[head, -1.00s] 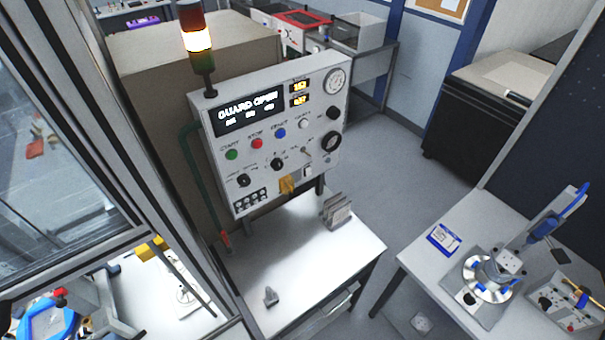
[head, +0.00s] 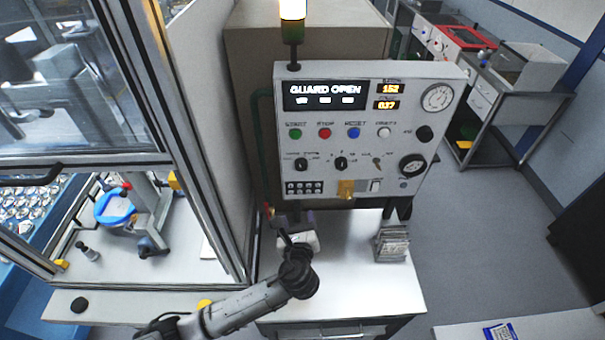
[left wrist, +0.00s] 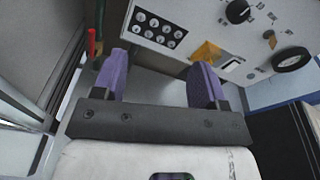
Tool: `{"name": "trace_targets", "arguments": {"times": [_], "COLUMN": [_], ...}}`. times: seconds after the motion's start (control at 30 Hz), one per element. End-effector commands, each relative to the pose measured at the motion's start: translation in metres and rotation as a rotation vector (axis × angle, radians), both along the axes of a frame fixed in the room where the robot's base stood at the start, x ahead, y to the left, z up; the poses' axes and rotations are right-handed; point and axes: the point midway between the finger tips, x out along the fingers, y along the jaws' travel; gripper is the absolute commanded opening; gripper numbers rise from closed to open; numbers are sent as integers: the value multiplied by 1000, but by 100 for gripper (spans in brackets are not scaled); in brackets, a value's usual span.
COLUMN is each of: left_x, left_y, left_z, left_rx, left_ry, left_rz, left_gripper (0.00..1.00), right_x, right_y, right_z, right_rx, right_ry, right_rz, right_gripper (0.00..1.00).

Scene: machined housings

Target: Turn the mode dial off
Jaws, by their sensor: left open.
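The control panel (head: 355,100) reads GUARD OPEN. It carries two black rotary knobs, a left one (head: 301,164) and a middle one (head: 341,163). Their small labels are too blurred to tell which is the mode dial or where it points. My left gripper (head: 295,217) is below the panel's lower left edge, apart from both knobs. In the left wrist view its purple fingers (left wrist: 160,64) are spread with nothing between them. That view also shows the middle knob (left wrist: 238,11), up and right of the fingers. My right gripper is out of view.
A stack of plates (head: 392,244) stands on the white table (head: 365,300). A framed enclosure (head: 205,150) is close on the left. The table's front right is clear.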

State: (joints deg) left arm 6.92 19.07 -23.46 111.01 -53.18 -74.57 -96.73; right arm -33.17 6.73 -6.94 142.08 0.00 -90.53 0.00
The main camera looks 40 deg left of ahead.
Motion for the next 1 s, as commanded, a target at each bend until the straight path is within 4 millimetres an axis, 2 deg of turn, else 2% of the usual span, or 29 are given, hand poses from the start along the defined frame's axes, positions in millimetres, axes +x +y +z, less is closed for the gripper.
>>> {"name": "trace_targets", "arguments": {"times": [0.1,0.3,0.47,0.8,1.0], "left_x": [17,34,51,99,118], "left_y": [3,10,26,67,84], "left_z": [15,27,29,28,28], "left_rx": [181,309,316,312,311], "left_ry": [30,56,60,59,58], "left_rz": [-14,-15,-14,-14,-15], "left_gripper": [66,66,66,66,66], "right_x": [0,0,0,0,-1], "right_y": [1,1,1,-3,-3], "right_z": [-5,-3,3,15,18], "right_rx": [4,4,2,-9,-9], "right_ry": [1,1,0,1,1], "right_rz": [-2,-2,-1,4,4], "right_gripper": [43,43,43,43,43]}}
